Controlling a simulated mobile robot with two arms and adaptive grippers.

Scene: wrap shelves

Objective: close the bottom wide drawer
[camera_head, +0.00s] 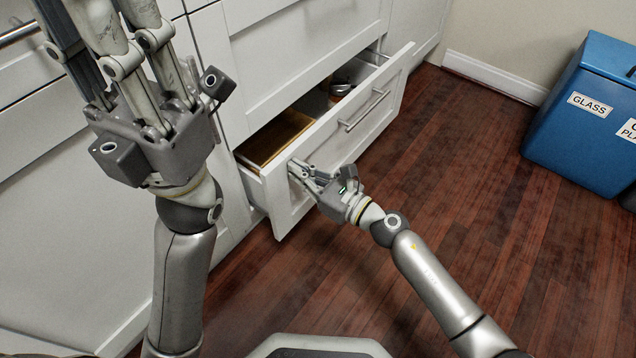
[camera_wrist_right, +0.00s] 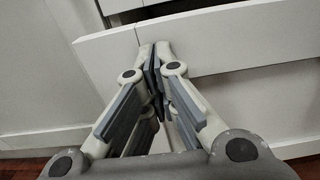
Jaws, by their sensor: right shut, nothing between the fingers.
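The bottom wide drawer is pulled out. Its white front panel (camera_head: 365,125) with a metal bar handle (camera_head: 363,111) stands away from the cabinet. Inside it I see a wooden board (camera_head: 275,138) and dark and metallic items. My right gripper (camera_head: 294,168) is shut and empty, with its tips at the left end of the drawer front. In the wrist view its closed tips (camera_wrist_right: 153,50) overlap the white drawer front (camera_wrist_right: 225,42); contact is hard to tell. My left gripper (camera_head: 100,8) is raised at the upper left, its fingertips cut off by the frame.
White cabinet fronts (camera_head: 300,40) rise above the drawer. A blue bin (camera_head: 582,115) labelled GLASS stands at the right near the wall. The dark wooden floor (camera_head: 470,190) between drawer and bin is clear.

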